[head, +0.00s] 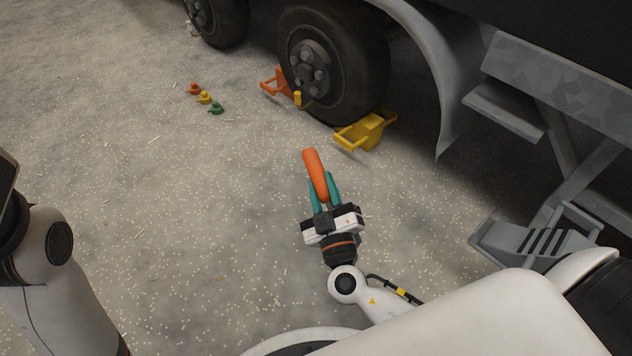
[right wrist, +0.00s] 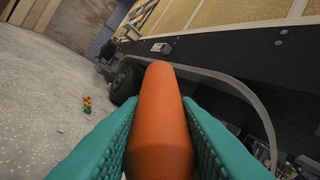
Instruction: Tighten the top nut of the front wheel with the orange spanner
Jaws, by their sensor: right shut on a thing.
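The orange spanner (head: 315,174) is held in my right gripper (head: 325,192), whose teal fingers are shut on it. In the right wrist view the spanner (right wrist: 160,125) is between the two teal fingers and fills the middle; its working end cannot be made out. The front wheel (head: 335,62) stands at the upper middle of the head view, under the trailer. Its hub shows several nuts (head: 308,57). The gripper and spanner are apart from the wheel, on the near side of it. My left arm shows at the left edge, but its gripper is out of view.
An orange chock (head: 272,84) and a yellow chock (head: 366,131) sit at the wheel. Small orange, yellow and green pieces (head: 205,98) lie on the ground to the left. A grey metal step (head: 530,242) and mudguard (head: 440,60) are at right.

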